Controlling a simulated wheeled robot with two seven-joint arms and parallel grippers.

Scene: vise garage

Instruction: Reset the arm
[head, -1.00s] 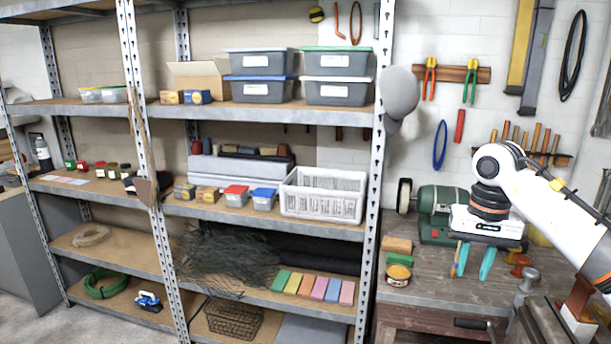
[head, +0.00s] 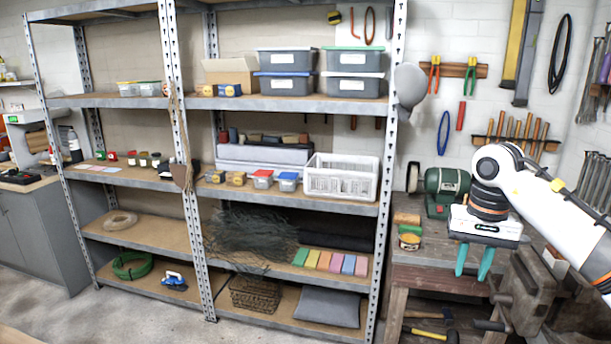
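My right gripper (head: 474,261) hangs from the white arm that comes in from the right. Its two teal fingers point down and stand apart, with nothing seen between them. It is in front of the wooden workbench (head: 437,265), by the bench's front edge and left of the vise (head: 536,290). My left gripper and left arm are not in view.
A metal shelf unit (head: 188,260) with bins, a white basket (head: 341,178) and coloured blocks fills the middle. A green bench grinder (head: 447,188) and a yellow tin (head: 410,241) stand on the bench. Floor (head: 150,325) in front of the shelves is clear.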

